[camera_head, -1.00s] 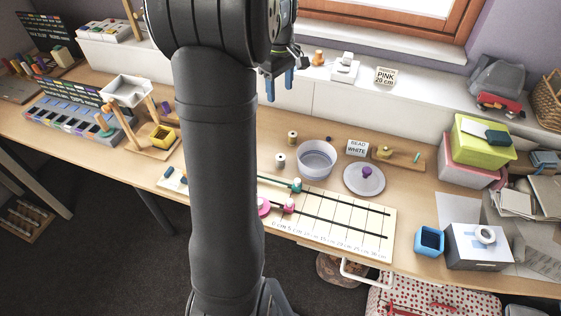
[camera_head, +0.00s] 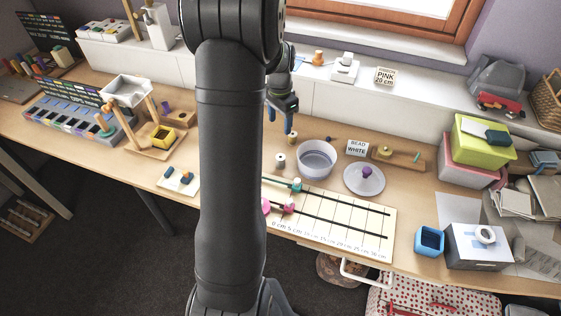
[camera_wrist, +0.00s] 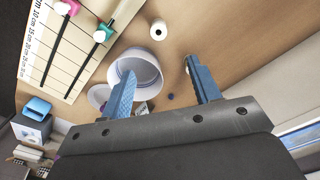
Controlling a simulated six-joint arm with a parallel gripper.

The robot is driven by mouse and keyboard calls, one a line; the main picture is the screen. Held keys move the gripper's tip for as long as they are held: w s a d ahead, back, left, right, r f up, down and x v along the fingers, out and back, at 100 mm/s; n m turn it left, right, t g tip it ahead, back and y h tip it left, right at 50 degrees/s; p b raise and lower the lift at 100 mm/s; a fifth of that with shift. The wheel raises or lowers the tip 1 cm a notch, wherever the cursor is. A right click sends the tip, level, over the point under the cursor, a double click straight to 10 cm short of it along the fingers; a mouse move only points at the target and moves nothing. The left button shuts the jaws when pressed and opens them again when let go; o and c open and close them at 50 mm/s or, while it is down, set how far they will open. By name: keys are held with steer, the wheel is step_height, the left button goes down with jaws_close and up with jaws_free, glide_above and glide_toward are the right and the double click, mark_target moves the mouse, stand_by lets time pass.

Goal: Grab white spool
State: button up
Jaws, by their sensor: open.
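The white spool (camera_head: 280,160) stands on the table to the left of a clear round tub (camera_head: 317,158). In the wrist view the white spool (camera_wrist: 158,30) stands upright, beyond the fingertips and apart from them. My gripper (camera_head: 280,116) has blue fingers and is above the table, behind the spools in the head view. In the wrist view my gripper (camera_wrist: 160,72) is open, with nothing held between its fingers. A second, tan spool (camera_head: 292,138) stands behind the white one; the right finger partly covers it in the wrist view.
A ruled board (camera_head: 335,222) with pink and teal pieces lies in front. A lid with a purple knob (camera_head: 364,178) lies right of the tub. A "BEAD WHITE" card (camera_head: 357,148) stands behind. My arm hides part of the table to the left.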

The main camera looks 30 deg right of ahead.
mark_target(280, 157)
steer(key=f, duration=1.7)
steer(key=shift+s+f, duration=0.2)
steer(key=shift+f, duration=0.05)
steer(key=c, duration=1.1)
